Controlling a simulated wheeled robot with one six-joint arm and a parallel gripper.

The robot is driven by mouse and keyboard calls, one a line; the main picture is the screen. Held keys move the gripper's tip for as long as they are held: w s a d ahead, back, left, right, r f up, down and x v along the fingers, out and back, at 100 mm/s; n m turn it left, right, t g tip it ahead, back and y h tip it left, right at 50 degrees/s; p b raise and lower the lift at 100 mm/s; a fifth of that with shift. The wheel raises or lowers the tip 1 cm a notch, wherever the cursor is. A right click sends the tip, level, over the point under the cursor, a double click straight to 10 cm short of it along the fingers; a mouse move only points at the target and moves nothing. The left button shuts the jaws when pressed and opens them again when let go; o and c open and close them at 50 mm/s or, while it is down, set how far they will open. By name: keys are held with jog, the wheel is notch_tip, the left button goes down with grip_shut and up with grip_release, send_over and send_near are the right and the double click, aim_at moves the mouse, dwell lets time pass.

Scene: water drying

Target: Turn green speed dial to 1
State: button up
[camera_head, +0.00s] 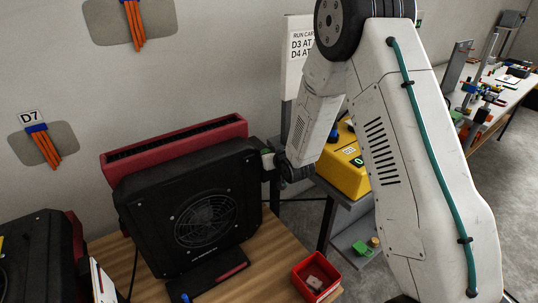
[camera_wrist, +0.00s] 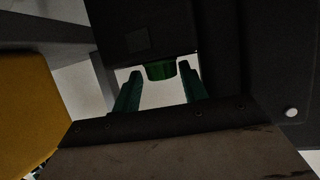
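The green speed dial (camera_wrist: 160,71) shows in the wrist view as a short dark green knob on the underside edge of a dark housing. My gripper (camera_wrist: 164,78) has two green fingers standing apart, one on each side of the dial, with gaps visible between them and it. In the head view the black and red blower (camera_head: 190,205) stands on the wooden table, and my gripper (camera_head: 268,160) is at its right side near the upper edge. The dial's markings and setting cannot be read. My wrist hides most of the dial in the head view.
A yellow case (camera_head: 345,170) stands on a grey stand close to the right of my wrist. A red bin (camera_head: 316,277) sits at the table's front right corner. Another dark blower (camera_head: 40,255) is at the left. A sign (camera_head: 296,60) stands behind my arm.

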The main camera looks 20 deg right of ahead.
jog(key=shift+a, duration=0.25)
dwell(0.4)
jog(key=shift+y, duration=0.3)
jog(key=n+g+y, duration=0.1)
jog(key=n+y, duration=0.1)
jog(key=d+n+g+y, duration=0.1)
jog(key=n+y, duration=0.1)
jog(key=shift+w+d+n+y, duration=0.1)
jog(key=shift+d+n+y, duration=0.05)
jog(key=shift+n+y, duration=0.15)
jog(key=s+d+r+m+g+h, duration=0.1)
jog(key=s+d+r+h, duration=0.25)
jog(key=s+r, duration=0.3)
jog(key=s+d+r+m+h, duration=0.25)
jog(key=s+d+r, duration=0.25)
jog(key=r, duration=0.3)
jog(key=s+r+m+g+h, duration=0.1)
jog(key=s+r+g+h, duration=0.2)
jog(key=s+r, duration=0.4)
jog(key=shift+s+d+m+g, duration=0.35)
jog(key=shift+s+g, duration=0.15)
jog(key=shift+s, duration=2.5)
